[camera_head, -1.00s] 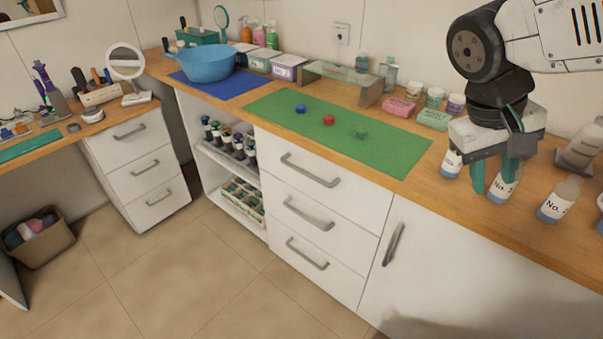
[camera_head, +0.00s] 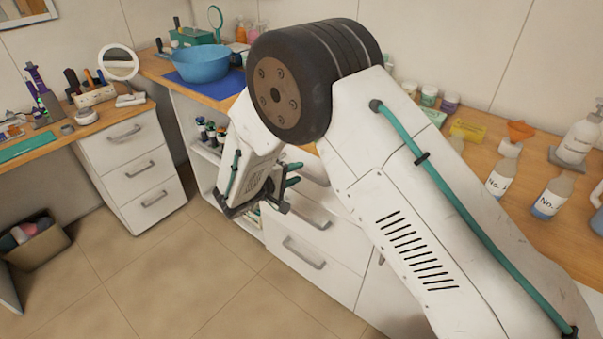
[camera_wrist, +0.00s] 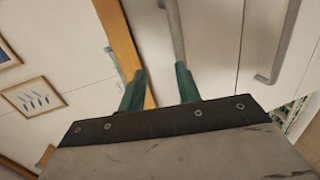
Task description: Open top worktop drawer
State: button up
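The top worktop drawer (camera_head: 312,170) is mostly behind my arm in the head view, and its handle is hidden there. The visible drawer front looks shut. In the wrist view, the upper drawer handle (camera_wrist: 175,30) lies just beyond my fingertips, nearly in line with the right finger. My gripper (camera_head: 293,175) is in front of the drawer unit with its teal fingers pointing at the fronts. In the wrist view my gripper (camera_wrist: 160,80) has its fingers apart with nothing between them. Contact with the handle cannot be made out.
Below are the middle drawer's handle (camera_head: 310,215) and the bottom drawer's handle (camera_head: 303,252). An open shelf with bottles (camera_head: 208,135) is to the left. Numbered bottles (camera_head: 548,197) stand on the worktop at right. A blue bowl (camera_head: 202,64) sits at the back left.

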aim_at(301, 171)
jog(key=shift+n+t+y, duration=0.4)
jog(key=shift+t, duration=0.1)
jog(key=w+f, duration=0.1)
jog(key=w, duration=0.1)
jog(key=w+d+f, duration=0.1)
jog(key=w+f, duration=0.1)
jog(key=w+d+f, duration=0.1)
jog(key=w, duration=0.1)
jog(key=shift+f, duration=0.25)
jog(key=shift+c, duration=0.2)
jog(key=shift+s, duration=0.1)
grip_shut()
